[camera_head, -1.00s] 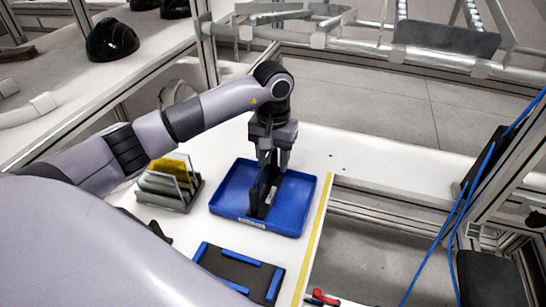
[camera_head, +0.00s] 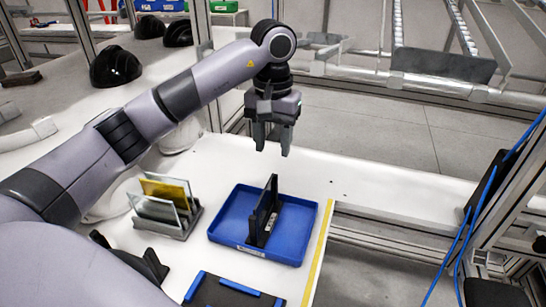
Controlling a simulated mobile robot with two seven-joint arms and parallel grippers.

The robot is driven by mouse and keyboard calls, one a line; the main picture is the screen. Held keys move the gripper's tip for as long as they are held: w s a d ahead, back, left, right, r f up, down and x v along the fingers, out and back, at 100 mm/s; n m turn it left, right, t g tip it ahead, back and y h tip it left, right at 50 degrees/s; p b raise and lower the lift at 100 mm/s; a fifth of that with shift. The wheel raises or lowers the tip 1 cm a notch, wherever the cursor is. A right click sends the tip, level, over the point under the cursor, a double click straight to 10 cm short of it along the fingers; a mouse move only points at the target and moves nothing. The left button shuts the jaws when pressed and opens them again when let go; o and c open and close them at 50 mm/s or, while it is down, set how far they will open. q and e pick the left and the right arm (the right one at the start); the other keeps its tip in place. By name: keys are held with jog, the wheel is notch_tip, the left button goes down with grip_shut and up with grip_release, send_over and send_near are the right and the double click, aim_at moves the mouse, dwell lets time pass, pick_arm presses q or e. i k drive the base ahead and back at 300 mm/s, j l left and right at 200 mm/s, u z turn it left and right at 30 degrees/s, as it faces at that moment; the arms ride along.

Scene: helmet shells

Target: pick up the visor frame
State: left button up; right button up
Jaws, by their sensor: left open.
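The visor frame (camera_head: 264,213), a dark, thin upright piece, stands in the blue tray (camera_head: 225,223) on the white table. My left gripper (camera_head: 271,150) hangs above and behind the tray, fingers pointing down. It is open and empty, clear of the visor frame. My right gripper is not in the view.
A rack (camera_head: 180,228) with clear and yellow visor plates stands left of the tray. A black mat with blue edges (camera_head: 230,293) lies in front. Dark helmet shells (camera_head: 115,67) sit on the back-left table. A yellow strip (camera_head: 319,250) marks the table's right edge.

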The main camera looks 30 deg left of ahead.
aim_at(150, 259)
jog(key=k, duration=1)
